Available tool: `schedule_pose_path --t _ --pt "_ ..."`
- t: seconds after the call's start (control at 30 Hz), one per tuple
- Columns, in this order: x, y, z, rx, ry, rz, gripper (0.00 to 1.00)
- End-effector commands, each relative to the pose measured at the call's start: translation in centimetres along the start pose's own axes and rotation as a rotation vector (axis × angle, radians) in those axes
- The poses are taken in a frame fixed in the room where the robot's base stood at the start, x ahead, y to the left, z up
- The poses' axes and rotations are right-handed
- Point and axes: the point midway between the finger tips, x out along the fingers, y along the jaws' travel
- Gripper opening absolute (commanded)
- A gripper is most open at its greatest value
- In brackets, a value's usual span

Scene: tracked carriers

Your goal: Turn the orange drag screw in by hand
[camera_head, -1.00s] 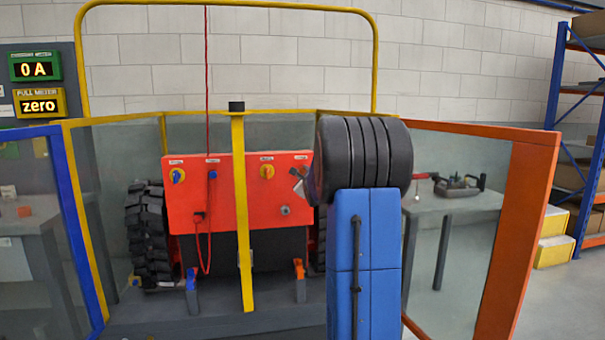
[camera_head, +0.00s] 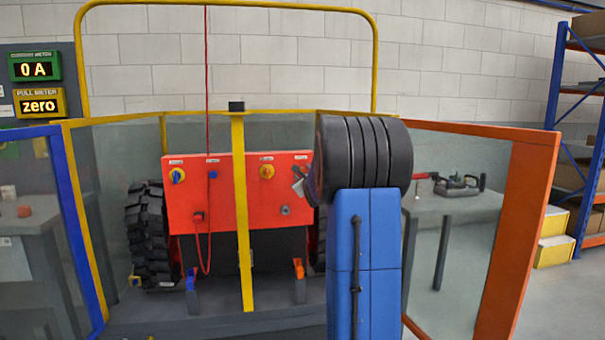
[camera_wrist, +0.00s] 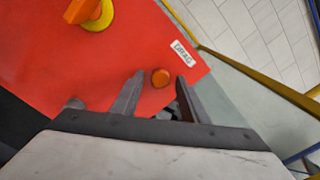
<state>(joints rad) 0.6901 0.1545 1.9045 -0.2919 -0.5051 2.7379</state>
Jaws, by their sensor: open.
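The orange drag screw (camera_wrist: 160,78) shows in the wrist view as a small round orange head on the red panel (camera_wrist: 115,45), beside a white label reading DRAG (camera_wrist: 183,52). My gripper (camera_wrist: 161,82) is open, with one grey finger on each side of the screw head. A gap shows on both sides; I cannot tell how deep the fingers reach. In the head view my gripper (camera_head: 299,183) is at the right part of the red panel (camera_head: 222,200), mostly behind my arm. I cannot make out the screw there.
An orange-and-yellow rotary knob (camera_wrist: 92,14) sits near the screw. A yellow post (camera_head: 243,230) stands before the panel. Glass fencing with an orange post (camera_head: 510,235) is at right, a blue post (camera_head: 75,220) at left. The meters (camera_head: 36,66) read 0 A and zero.

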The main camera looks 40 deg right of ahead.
Motion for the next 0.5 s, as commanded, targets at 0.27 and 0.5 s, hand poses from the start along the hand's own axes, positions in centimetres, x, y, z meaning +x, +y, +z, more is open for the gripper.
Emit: schedule_pose_path --t 0.27,0.5 --pt "0.00 -0.02 0.06 -0.360 -0.001 -0.001 0.41" --pt "0.00 -0.03 0.07 -0.669 -0.001 -0.001 0.41"
